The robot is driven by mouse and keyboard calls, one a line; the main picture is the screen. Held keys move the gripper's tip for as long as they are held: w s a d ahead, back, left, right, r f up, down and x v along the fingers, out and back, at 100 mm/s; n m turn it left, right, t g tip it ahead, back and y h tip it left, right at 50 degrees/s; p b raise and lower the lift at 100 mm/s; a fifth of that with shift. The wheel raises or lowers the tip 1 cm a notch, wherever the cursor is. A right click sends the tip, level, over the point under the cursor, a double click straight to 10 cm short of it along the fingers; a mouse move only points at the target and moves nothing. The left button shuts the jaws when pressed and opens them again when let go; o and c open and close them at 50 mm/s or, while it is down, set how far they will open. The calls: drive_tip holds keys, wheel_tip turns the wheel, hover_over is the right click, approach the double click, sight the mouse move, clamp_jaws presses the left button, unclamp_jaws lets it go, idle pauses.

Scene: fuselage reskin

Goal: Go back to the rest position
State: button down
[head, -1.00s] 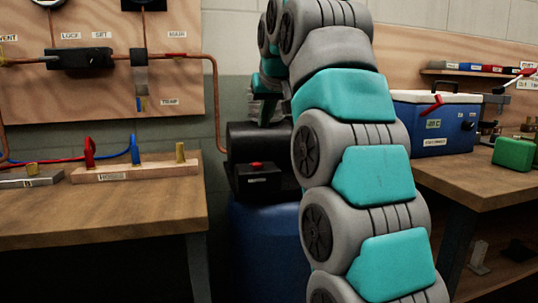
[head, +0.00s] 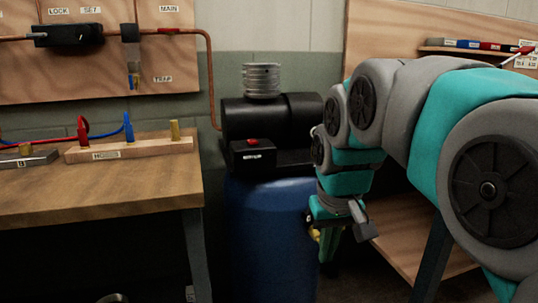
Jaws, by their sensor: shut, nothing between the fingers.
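My arm reaches in from the right edge of the head view, folded over at the top, with its end pointing down. My gripper (head: 326,246) hangs low in front of the right side of a blue tank. Its fingers are small and partly dark in this view, and they look closed with nothing held. The arm hides much of the right bench.
The blue tank (head: 262,240) carries a black compressor (head: 262,118) with a red switch. A wooden bench (head: 90,200) at left holds a hose rack (head: 130,148). A pipe board (head: 90,60) hangs above it. A shelf (head: 470,48) is at upper right.

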drive_tip(key=s+d+f+m+g, duration=0.1)
drive_tip(key=s+d+f+g, duration=0.1)
drive_tip(key=s+f, duration=0.6)
drive_tip(key=s+d+f+g, duration=0.2)
drive_tip(key=s+f, duration=0.6)
drive_tip(key=s, duration=0.7)
drive_tip(key=shift+s+d+f+m, duration=0.2)
drive_tip(key=shift+f+m, duration=0.15)
drive_tip(key=shift+m, duration=0.05)
